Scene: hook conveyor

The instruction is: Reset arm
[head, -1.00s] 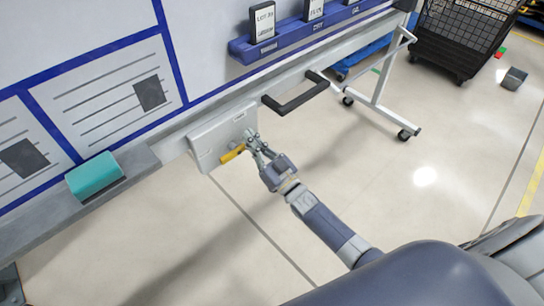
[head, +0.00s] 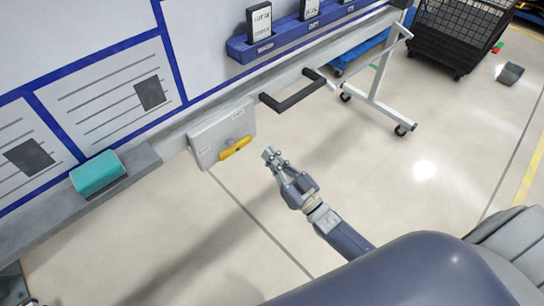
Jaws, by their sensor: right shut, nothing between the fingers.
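My right gripper (head: 271,156) is shut and empty. It is in the air over the floor, to the right of a yellow handle (head: 236,148) and apart from it. The yellow handle sits on a pale grey box (head: 208,143) fixed to the lower edge of the white board. The handle slants up to the right.
A black pull bar (head: 293,97) juts from the board's edge just above my right gripper. A teal block (head: 98,174) lies on the grey ledge. A blue rack (head: 290,38) holds cards. A wheeled stand (head: 378,88) and a black mesh cart (head: 460,35) stand farther back.

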